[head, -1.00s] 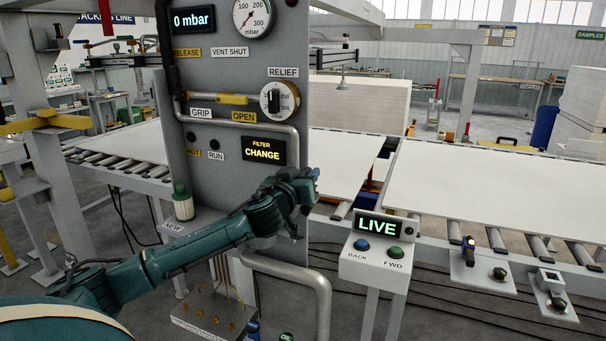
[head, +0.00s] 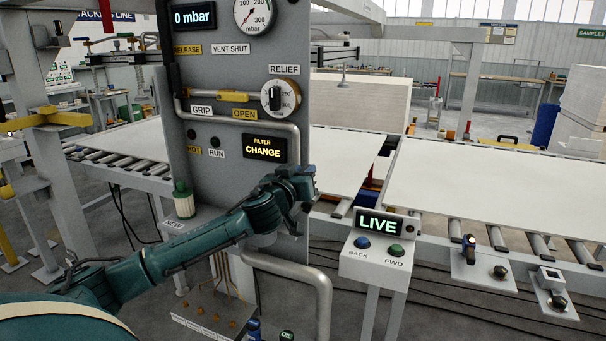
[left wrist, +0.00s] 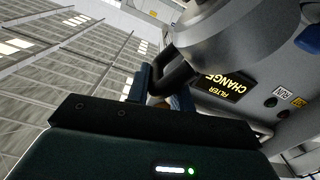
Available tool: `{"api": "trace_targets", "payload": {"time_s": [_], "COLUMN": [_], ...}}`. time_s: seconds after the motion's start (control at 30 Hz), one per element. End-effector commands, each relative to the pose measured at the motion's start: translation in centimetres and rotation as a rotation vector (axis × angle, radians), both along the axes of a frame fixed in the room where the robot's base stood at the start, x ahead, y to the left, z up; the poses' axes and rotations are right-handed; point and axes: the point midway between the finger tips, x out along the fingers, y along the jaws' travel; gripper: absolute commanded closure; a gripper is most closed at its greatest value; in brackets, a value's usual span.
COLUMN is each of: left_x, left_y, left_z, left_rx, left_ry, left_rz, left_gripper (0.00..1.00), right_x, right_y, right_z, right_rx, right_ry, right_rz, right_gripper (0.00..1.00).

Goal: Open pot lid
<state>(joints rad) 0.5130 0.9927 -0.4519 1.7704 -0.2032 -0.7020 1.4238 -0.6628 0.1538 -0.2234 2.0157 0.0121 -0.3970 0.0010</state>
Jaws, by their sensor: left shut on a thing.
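My left gripper (head: 306,190) reaches in front of the grey panel, just below and right of the lit FILTER CHANGE sign (head: 265,148). In the left wrist view its blue fingers (left wrist: 163,92) are shut on a dark curved handle (left wrist: 176,74). The handle sits against a large grey rounded body (left wrist: 235,40), which looks like the pot with its lid. I cannot tell where the lid's seam runs or whether the lid is open. In the head view my arm and gripper hide the handle and most of the pot. My right gripper is not in view.
The grey panel (head: 230,60) carries a gauge, a relief knob (head: 281,97) and a yellow valve lever (head: 233,96). A bent pipe (head: 300,262) runs below my arm. A LIVE button box (head: 379,258) stands at right, before conveyors with white boards (head: 490,185).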

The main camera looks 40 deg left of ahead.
Motion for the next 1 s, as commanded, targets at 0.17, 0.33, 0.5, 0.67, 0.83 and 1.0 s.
{"api": "trace_targets", "payload": {"time_s": [0.17,0.33,0.5,0.67,0.83,1.0], "left_x": [-0.4,-0.8,-1.1,-1.2,-1.2,-1.2], "left_y": [1.4,3.4,4.6,4.8,4.9,4.9], "left_z": [0.5,1.4,1.8,1.9,1.9,1.8], "left_rx": [-0.133,-0.275,-0.354,-0.362,-0.361,-0.359], "left_ry": [-0.033,-0.069,-0.09,-0.094,-0.094,-0.092], "left_rz": [-0.005,-0.004,-0.003,-0.003,-0.002,-0.001], "left_gripper": [1.0,1.0,1.0,1.0,1.0,0.64], "right_x": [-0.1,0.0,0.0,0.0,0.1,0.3], "right_y": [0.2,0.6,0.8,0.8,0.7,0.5], "right_z": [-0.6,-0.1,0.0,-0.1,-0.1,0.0], "right_rx": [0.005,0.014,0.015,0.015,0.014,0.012], "right_ry": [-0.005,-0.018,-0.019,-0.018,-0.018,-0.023], "right_rz": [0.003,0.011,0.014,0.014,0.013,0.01], "right_gripper": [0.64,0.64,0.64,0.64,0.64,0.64]}}
